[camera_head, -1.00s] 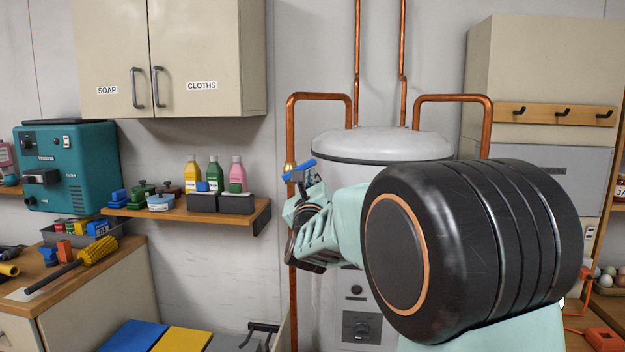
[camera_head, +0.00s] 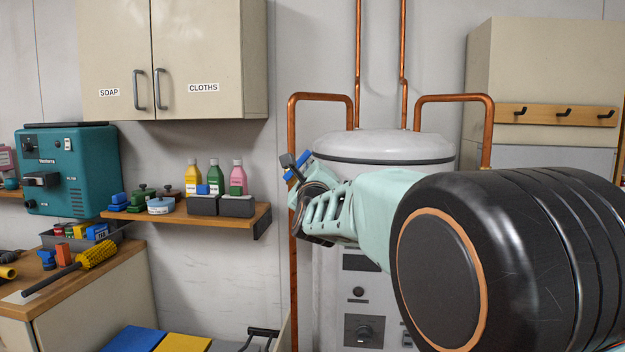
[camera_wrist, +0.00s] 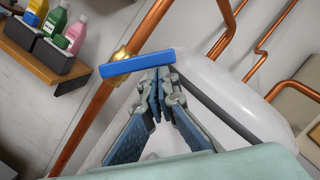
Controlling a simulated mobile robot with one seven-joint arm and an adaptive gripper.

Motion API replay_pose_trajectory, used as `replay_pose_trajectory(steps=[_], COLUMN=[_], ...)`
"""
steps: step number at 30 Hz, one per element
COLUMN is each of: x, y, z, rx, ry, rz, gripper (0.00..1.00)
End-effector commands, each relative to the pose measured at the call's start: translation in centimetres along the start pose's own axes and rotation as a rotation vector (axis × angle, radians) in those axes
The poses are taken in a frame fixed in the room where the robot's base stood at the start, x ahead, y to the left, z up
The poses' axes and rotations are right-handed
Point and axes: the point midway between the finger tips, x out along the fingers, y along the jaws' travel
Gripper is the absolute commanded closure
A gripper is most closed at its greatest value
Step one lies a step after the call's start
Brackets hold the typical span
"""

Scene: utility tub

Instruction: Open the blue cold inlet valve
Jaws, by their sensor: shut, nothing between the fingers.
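The blue valve handle (camera_head: 304,157) sits on the left copper pipe beside the white tank. In the wrist view the blue handle (camera_wrist: 137,62) lies at a slant across the pipe, in front of the brass valve body (camera_wrist: 120,54). My gripper (camera_head: 289,162) reaches in from the right, and its dark fingertips overlap the handle in the head view. In the wrist view my gripper (camera_wrist: 157,76) is shut and empty, its tips at the lower edge of the handle's right half. I cannot tell whether they touch it. In the head view the gripper hides most of the brass body.
The white tank (camera_head: 385,143) stands behind my arm. The left copper pipe (camera_head: 293,270) runs down beside it. A wooden shelf (camera_head: 240,219) with bottles and dark boxes is left of the valve. A wall cabinet (camera_head: 190,60) hangs above the shelf. Bare wall lies between shelf and pipe.

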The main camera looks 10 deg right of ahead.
Motion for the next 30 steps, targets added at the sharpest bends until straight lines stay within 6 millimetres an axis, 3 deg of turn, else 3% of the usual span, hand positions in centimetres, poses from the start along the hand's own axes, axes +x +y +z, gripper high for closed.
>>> replay_pose_trajectory(steps=[18, 30], x=[0.9, 1.1], y=[-0.9, -0.6], z=[3.7, 4.5], rx=[-0.516, -0.558], ry=[-0.001, 0.0], rz=[0.131, 0.14], gripper=[1.0, 1.0])
